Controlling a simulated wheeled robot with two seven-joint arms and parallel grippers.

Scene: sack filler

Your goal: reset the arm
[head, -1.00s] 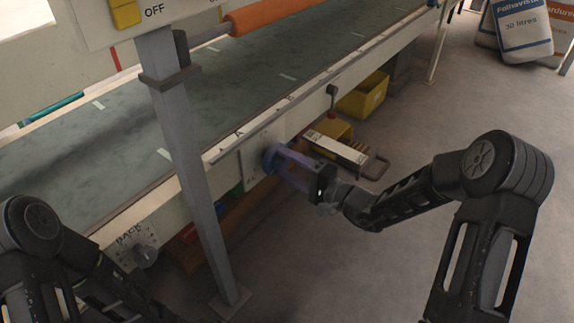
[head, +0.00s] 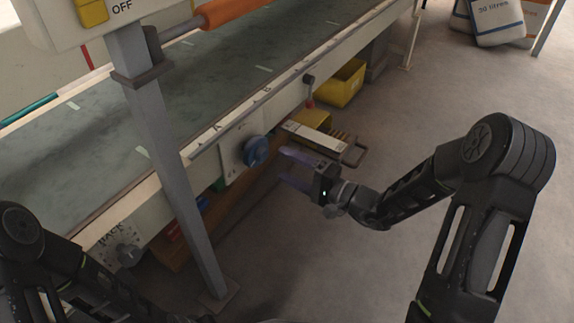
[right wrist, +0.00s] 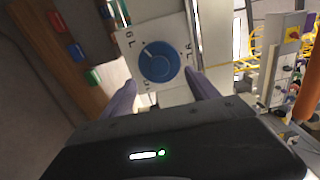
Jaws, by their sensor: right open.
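My right gripper (head: 290,170) is open and empty, its two purple fingers pointing at the side of the conveyor. It stands a short way off the blue dial (head: 256,151), with a gap between fingertips and dial. In the right wrist view the blue dial (right wrist: 159,62) sits on a pale marked plate (right wrist: 162,25), between and beyond the open fingers. A white line on the dial points to the upper left there. My left arm shows at the lower left of the head view, but its gripper is out of sight.
The conveyor (head: 230,123) runs diagonally, with a grey post (head: 165,150) in front. A red-tipped lever (head: 309,90) is on its side. A yellow bin (head: 341,84) and a white-topped box (head: 315,138) are by the frame. Sacks (head: 496,20) stand far right.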

